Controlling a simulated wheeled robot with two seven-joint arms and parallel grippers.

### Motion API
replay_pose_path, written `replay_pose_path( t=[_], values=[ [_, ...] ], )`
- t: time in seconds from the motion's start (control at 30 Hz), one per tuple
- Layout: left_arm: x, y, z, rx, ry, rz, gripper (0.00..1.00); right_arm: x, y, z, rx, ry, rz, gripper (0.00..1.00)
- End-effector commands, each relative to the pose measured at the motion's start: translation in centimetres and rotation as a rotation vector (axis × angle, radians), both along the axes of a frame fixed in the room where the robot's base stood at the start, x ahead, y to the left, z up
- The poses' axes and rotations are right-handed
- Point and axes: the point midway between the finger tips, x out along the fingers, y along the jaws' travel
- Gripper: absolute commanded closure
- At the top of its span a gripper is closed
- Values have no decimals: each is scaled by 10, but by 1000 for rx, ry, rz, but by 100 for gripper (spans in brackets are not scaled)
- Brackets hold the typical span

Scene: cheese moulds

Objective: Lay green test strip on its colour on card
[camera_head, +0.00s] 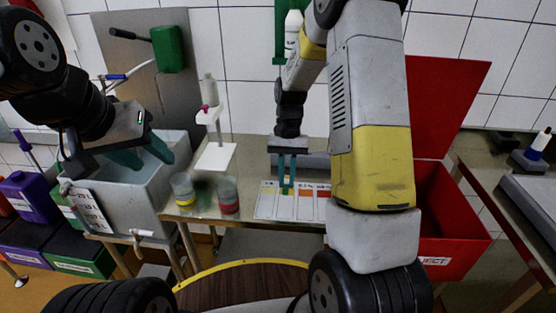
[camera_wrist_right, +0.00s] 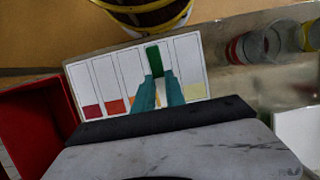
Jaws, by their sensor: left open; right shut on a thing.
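The card (camera_wrist_right: 104,84) lies on the bench. In the right wrist view it has pale columns with coloured patches, from red and orange at left to pale yellow at right. The card also shows in the head view (camera_head: 268,207). My right gripper (camera_wrist_right: 160,92) is shut on the green test strip (camera_wrist_right: 153,56), whose dark green end sticks out past the fingertips over a middle column. I cannot tell if the strip touches the card. The fingers hide part of that column. In the head view my right gripper (camera_head: 287,190) points down at the card. My left gripper (camera_head: 143,156) is open over the grey tub.
The grey tub (camera_head: 128,207) stands at the left. Cups with yellow (camera_head: 184,190) and red (camera_head: 228,197) contents stand left of the card. A white stand (camera_head: 215,158) is behind them. A red bin (camera_head: 455,215) is at the right, partly behind my right arm.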

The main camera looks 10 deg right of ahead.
Motion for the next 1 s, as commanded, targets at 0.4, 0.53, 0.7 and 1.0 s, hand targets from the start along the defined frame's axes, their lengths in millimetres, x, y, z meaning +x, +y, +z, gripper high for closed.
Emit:
replay_pose_path(
  t=[0.4, 0.53, 0.7, 1.0],
  values=[
    [0, 0, 0, 0, 0, 0, 53, -1, 0, -29, 0, 1, 0, 100],
    [0, 0, 0, 0, 0, 0, 53, 0, 0, -34, 0, 0, 1, 100],
    [0, 0, 0, 0, 0, 0, 53, 0, 0, -35, 0, 0, 1, 100],
    [0, 0, 0, 0, 0, 0, 53, 0, 0, -35, 0, 0, 1, 63]
  ],
)
